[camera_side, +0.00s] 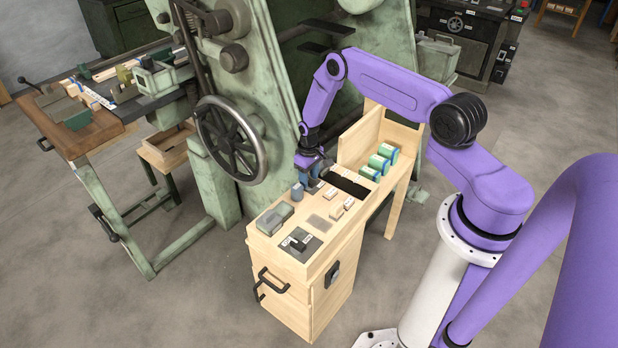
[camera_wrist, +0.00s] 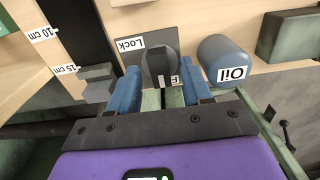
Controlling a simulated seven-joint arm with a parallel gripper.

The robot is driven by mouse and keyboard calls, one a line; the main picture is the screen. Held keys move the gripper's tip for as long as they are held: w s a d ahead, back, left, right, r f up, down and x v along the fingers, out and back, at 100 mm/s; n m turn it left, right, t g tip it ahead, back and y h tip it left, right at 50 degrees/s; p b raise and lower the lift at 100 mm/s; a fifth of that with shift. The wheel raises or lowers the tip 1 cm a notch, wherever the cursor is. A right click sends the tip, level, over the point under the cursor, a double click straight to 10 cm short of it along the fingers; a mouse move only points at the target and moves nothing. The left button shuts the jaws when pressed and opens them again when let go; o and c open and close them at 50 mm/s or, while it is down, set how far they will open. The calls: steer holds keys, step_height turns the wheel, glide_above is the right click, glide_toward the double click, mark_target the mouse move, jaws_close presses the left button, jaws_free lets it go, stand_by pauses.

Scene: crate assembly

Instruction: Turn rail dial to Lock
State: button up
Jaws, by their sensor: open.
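The rail dial (camera_wrist: 161,62) is a dark round knob with a raised bar on a grey plate. A "Lock" label (camera_wrist: 130,44) lies at its upper left, and a partly hidden label starting with "F" (camera_wrist: 174,80) lies just below it. The bar stands roughly upright in the wrist view, not toward "Lock". My gripper (camera_wrist: 160,72) is open, with one blue finger on each side of the dial; contact cannot be told. In the side view my gripper (camera_side: 312,176) points down over the wooden bench top, and I cannot make out the dial there.
A blue-grey "Oil" cylinder (camera_wrist: 222,58) stands close right of the dial. A grey block (camera_wrist: 97,84) and a dark rail with cm marks (camera_wrist: 75,30) lie left. Green boxes (camera_side: 379,163) stand on the bench; a large handwheel (camera_side: 228,140) is nearby.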

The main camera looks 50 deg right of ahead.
steer(key=shift+f, duration=0.3)
steer(key=shift+c, duration=0.3)
jaws_close()
